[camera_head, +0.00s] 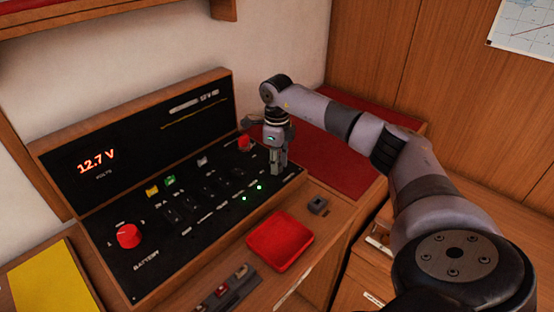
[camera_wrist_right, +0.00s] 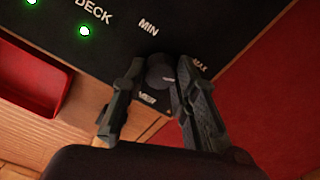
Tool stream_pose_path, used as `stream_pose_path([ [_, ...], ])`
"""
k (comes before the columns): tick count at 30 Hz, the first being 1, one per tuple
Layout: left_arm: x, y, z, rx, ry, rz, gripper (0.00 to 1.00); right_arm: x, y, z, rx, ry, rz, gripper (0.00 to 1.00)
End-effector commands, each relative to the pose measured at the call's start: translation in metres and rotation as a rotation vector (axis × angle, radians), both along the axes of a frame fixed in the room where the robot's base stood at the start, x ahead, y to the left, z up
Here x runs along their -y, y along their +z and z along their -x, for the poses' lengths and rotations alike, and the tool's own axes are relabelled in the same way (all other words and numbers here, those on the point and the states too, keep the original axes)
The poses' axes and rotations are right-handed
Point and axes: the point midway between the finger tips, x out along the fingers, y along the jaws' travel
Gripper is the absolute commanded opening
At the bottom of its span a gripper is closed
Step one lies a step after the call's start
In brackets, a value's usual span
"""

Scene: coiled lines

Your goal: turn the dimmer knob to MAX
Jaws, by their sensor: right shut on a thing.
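The dimmer knob (camera_wrist_right: 160,72) is a small dark knob near the right end of the black switch panel (camera_head: 150,257). In the wrist view it sits between the fingers of my right gripper (camera_wrist_right: 163,85), which is shut on it. A pale pointer mark on the knob points right. MIN is printed to its upper left and MAX to its right. In the head view my right gripper (camera_head: 277,170) points down at the panel's right end, and the knob is hidden there. My left gripper is not in view.
A red knob (camera_head: 128,236) stands at the panel's left by BATTERY, and another red knob (camera_head: 244,143) stands near the back right. A red tray (camera_head: 281,241) lies in front. The display (camera_head: 96,161) reads 12.7 V. A yellow book (camera_head: 50,280) lies at left.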

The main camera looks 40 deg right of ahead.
Motion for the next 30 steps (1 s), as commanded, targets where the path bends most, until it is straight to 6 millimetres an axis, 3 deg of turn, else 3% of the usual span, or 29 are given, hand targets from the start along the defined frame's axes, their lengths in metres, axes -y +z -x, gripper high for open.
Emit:
stream_pose_path([
  [18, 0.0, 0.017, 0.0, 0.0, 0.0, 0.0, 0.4, 0.001, 0.003, -0.001, 0.005, -0.579, 0.001, 0.0],
  [30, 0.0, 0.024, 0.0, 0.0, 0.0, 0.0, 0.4, 0.002, 0.003, -0.001, 0.006, -0.848, 0.002, 0.0],
])
